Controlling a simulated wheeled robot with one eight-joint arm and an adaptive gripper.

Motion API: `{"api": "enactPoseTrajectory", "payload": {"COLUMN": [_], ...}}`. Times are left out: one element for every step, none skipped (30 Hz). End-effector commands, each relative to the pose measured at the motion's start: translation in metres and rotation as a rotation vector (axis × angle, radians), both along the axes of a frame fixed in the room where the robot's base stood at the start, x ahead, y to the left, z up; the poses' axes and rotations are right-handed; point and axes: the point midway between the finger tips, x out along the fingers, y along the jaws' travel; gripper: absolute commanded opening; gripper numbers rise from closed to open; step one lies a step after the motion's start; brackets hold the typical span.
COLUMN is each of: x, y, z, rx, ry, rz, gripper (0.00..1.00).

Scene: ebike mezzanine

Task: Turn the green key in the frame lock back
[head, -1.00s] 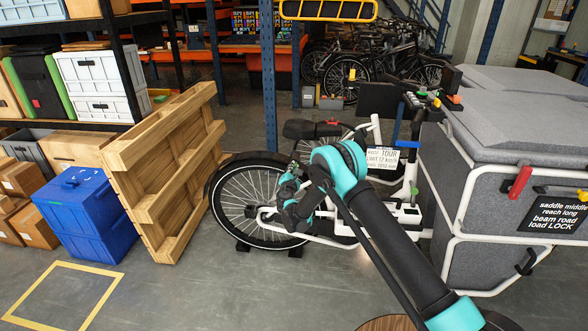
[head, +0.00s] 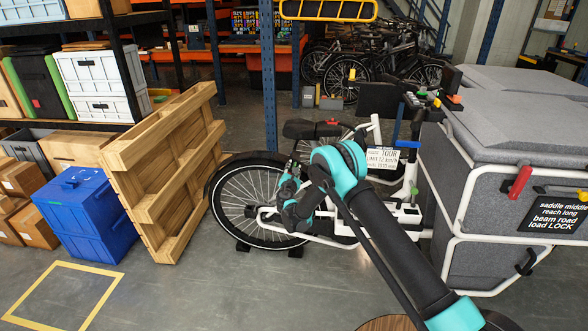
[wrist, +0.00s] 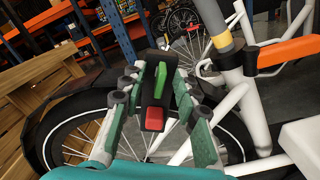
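The green key (wrist: 160,80) stands in the dark frame lock (wrist: 152,98) in the wrist view, upright and leaning slightly. A red block (wrist: 155,118) sits just below it on the lock. My gripper (wrist: 161,72) has one finger on each side of the key and lock. The fingers are apart, with small gaps seeming to show between them and the key; contact is hard to judge. In the head view my gripper (head: 284,197) is at the rear wheel (head: 240,208) of the white bike. The key is not discernible there, where my arm covers much of that area.
The white bike frame (wrist: 238,92) runs close on the right in the wrist view. A wooden pallet (head: 165,175) leans left of the wheel, beside blue crates (head: 85,210). A grey cargo box (head: 480,180) stands right. The floor in front is largely clear.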

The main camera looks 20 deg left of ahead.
Motion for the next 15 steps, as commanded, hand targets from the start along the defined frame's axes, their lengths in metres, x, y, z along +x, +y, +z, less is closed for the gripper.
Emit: {"api": "enactPoseTrajectory", "payload": {"x": [0.0,0.0,0.0,0.0,0.0,0.0,-0.001,-0.002,-0.004,-0.005,-0.007,-0.011,-0.013,-0.015,-0.018], "y": [0.0,0.0,0.0,0.0,0.0,0.0,0.0,0.0,-0.001,-0.001,-0.002,-0.002,-0.003,-0.003,-0.004], "z": [0.0,0.0,0.0,0.0,0.0,0.0,0.0,0.0,0.0,0.0,0.0,0.0,0.0,0.0,0.0], "rx": [0.0,0.0,0.0,0.0,0.0,0.0,0.0,0.0,0.0,0.0,0.0,0.0,0.0,0.0,0.0], "ry": [0.0,0.0,0.0,0.0,0.0,0.0,0.0,0.0,0.0,0.0,0.0,0.0,0.0,0.0,0.0], "rz": [0.0,0.0,0.0,0.0,0.0,0.0,0.0,0.0,0.0,0.0,0.0,0.0,0.0,0.0,0.0], "gripper": [0.31,0.31,0.31,0.31,0.31,0.31,0.31,0.31,0.31,0.31,0.31,0.31,0.31,0.31,0.31]}}
